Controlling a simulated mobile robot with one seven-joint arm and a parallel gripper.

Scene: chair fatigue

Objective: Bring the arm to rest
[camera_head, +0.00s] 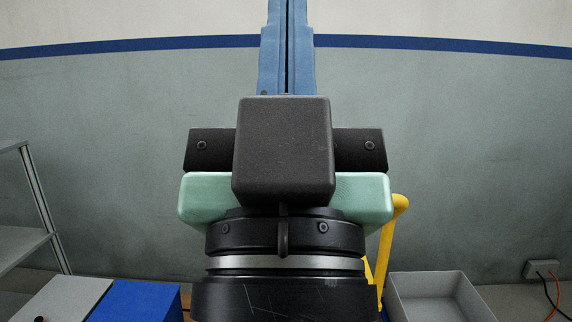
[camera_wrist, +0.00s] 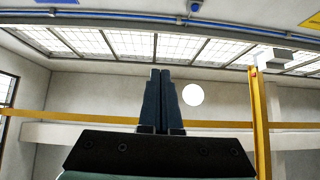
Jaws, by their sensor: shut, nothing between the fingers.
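My gripper (camera_head: 287,20) stands large in the middle of the head view, pointing up. Its two blue fingers are side by side with only a thin dark line between them. In the wrist view my gripper (camera_wrist: 161,76) also shows its fingers together, with nothing between them, against the upper wall and the ceiling windows. The gripper touches nothing in either view. My wrist and the gripper's body hide the middle of the head view.
A grey shelf rack (camera_head: 24,243) stands at the left. A blue box (camera_head: 140,301) is at the lower left, and a grey open bin (camera_head: 437,297) at the lower right. A yellow rail (camera_head: 386,240) rises behind my wrist. A wall socket (camera_head: 541,269) has cables.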

